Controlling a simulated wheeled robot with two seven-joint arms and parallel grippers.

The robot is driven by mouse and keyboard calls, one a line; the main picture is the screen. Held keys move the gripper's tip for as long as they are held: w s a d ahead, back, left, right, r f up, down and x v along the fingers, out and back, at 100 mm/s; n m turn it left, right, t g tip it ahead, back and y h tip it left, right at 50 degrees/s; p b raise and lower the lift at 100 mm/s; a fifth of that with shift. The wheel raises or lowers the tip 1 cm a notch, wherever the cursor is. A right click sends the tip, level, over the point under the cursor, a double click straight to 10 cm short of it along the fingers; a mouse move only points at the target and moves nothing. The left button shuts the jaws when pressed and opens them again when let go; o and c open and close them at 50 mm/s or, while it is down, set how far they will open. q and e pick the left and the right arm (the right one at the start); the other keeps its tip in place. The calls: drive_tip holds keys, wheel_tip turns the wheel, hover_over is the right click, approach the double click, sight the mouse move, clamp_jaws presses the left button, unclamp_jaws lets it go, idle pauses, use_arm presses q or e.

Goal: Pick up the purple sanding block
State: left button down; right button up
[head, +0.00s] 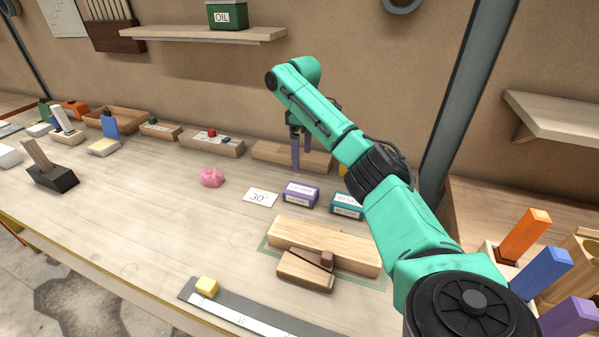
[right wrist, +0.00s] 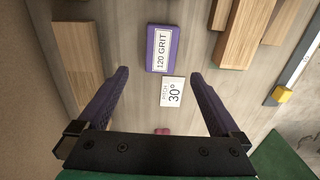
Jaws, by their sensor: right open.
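The purple sanding block (head: 300,194) lies flat on the workbench between the white 30° card (head: 260,198) and a teal block (head: 347,206). In the right wrist view the block (right wrist: 162,49) reads "120 GRIT" and appears beyond the card (right wrist: 172,92), just past the fingertips and between their lines. My right gripper (head: 297,160) is open and empty, pointing down above the bench behind the block in the head view. Its two purple fingers (right wrist: 160,72) are wide apart and do not touch the block. My left gripper is not in view.
A long wooden piece (head: 325,247) with small wooden blocks lies in front of the purple block. A pink lump (head: 211,178) sits at left, and a yellow cube (head: 207,286) on the ruler. The bench left of the card is mostly clear.

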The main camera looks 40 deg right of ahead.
sight(301, 189)
drive_tip(key=f, duration=0.2)
drive_tip(key=f+p, duration=0.1)
drive_tip(key=f, duration=0.1)
drive_tip(key=s+f, duration=0.1)
drive_tip(key=f, duration=0.1)
drive_tip(key=shift+a+f, duration=0.3)
drive_tip(key=shift+a, duration=0.1)
drive_tip(key=f, duration=0.2)
drive_tip(key=f+p, duration=0.1)
drive_tip(key=f, duration=0.4)
drive_tip(key=shift+w+d+p, duration=0.2)
drive_tip(key=shift+w+p, duration=0.1)
drive_tip(key=shift+w, duration=0.1)
drive_tip(key=c, duration=1.3)
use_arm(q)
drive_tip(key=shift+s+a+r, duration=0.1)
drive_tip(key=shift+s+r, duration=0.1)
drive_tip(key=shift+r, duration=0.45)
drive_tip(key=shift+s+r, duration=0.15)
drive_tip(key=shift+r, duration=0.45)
use_arm(e)
drive_tip(key=shift+c, duration=0.2)
